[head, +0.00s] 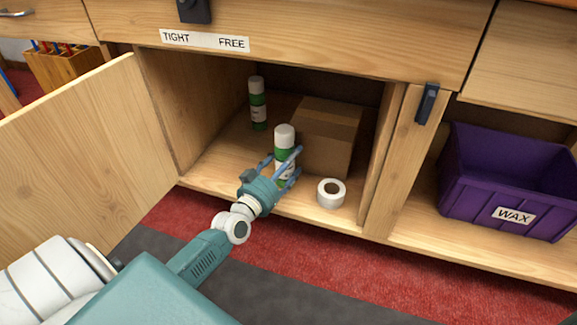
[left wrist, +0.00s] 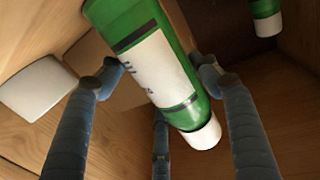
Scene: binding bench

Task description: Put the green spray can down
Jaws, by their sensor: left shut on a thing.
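A green spray can with a white cap and a pale label (head: 284,138) stands about upright inside the open cupboard, near its front. My left gripper (head: 284,167) reaches in from the front and is shut on this can, with fingers on either side of it. In the left wrist view the can (left wrist: 155,68) sits between the fingers (left wrist: 155,85). Its lower end is hidden by the gripper in the head view, so I cannot tell whether it touches the shelf. My right gripper is not in view.
A second green can (head: 258,105) stands behind, at the back left. A cardboard box (head: 328,137) is close on the right, with a white tape roll (head: 331,193) before it. The open door (head: 90,145) is left. A purple WAX bin (head: 512,185) sits right, beyond the divider.

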